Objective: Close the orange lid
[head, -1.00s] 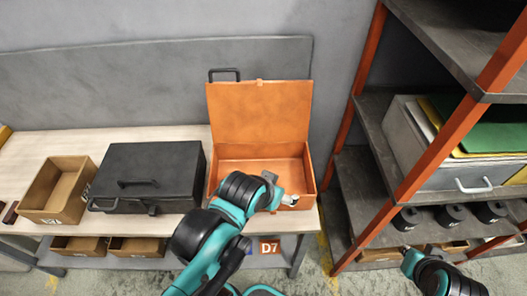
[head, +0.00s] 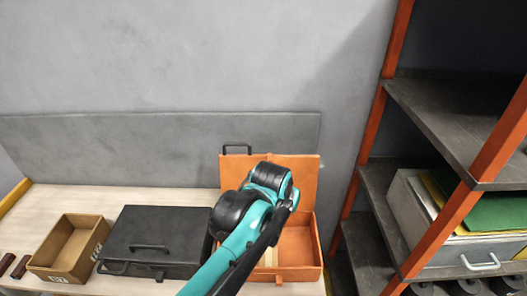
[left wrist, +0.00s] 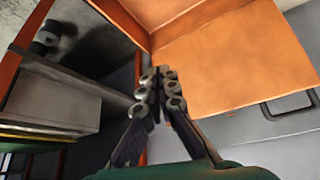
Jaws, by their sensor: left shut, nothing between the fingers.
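The orange lid (head: 306,176) stands open and upright at the back of its orange box (head: 303,275) on the bench. A black handle (head: 236,148) shows at the lid's top edge. My left arm reaches up over the box in the head view and covers part of the lid; its fingers are hidden there. In the left wrist view my left gripper (left wrist: 158,82) is shut and empty in front of the orange lid (left wrist: 235,60). Whether it touches the lid, I cannot tell. My right gripper is not in view.
A closed black case (head: 170,236) stands left of the box, then a cardboard bin (head: 64,267) and small dark red pieces (head: 19,265). A shelf rack with orange posts (head: 366,148) stands close on the right. A grey panel (head: 100,150) stands behind the bench.

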